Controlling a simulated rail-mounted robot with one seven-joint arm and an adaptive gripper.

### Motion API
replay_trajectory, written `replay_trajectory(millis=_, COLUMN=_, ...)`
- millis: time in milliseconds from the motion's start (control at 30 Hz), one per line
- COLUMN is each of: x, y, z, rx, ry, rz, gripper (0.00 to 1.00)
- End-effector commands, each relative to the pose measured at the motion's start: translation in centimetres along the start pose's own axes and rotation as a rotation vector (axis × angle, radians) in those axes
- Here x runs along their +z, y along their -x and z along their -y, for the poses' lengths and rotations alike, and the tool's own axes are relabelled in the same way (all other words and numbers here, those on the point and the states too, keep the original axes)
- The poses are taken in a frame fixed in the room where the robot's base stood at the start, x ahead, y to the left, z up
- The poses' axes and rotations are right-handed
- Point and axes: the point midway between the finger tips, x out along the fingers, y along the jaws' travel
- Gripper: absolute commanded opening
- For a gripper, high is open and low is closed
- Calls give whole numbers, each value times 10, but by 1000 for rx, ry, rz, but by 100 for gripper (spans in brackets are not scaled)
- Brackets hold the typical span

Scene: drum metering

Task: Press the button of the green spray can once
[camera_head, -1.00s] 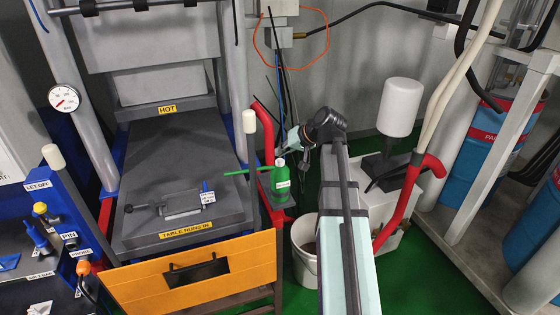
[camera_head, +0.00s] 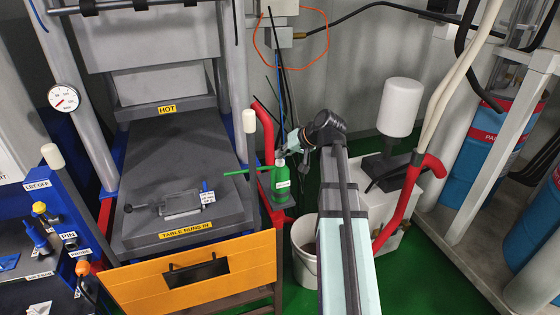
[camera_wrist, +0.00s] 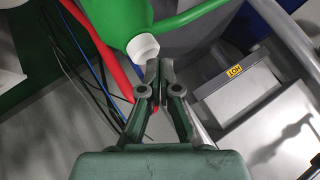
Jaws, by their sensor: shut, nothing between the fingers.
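The green spray can (camera_head: 281,182) stands upright beside the right edge of the press table in the head view, with a white label and a thin green tube pointing left. In the wrist view its green body (camera_wrist: 115,18) shows at the top, and its white top (camera_wrist: 143,47) faces my gripper. My gripper (camera_wrist: 152,78) is shut and empty, its fingertips right beside the white top; I cannot tell whether they touch it. In the head view my gripper (camera_head: 287,151) is small and dark, just above the can's top, partly hiding it.
A red pipe (camera_head: 265,130) rises just behind the can. The grey press table (camera_head: 180,150) marked HOT lies left of it. A white bucket (camera_head: 304,240) stands on the floor to the right. Dark and blue cables (camera_wrist: 85,65) hang near the fingers.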

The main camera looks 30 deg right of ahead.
Motion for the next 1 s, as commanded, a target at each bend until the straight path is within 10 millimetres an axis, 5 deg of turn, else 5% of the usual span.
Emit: replay_trajectory(millis=1000, x=4, y=-6, z=-4, rx=0, ry=0, rz=1, gripper=0)
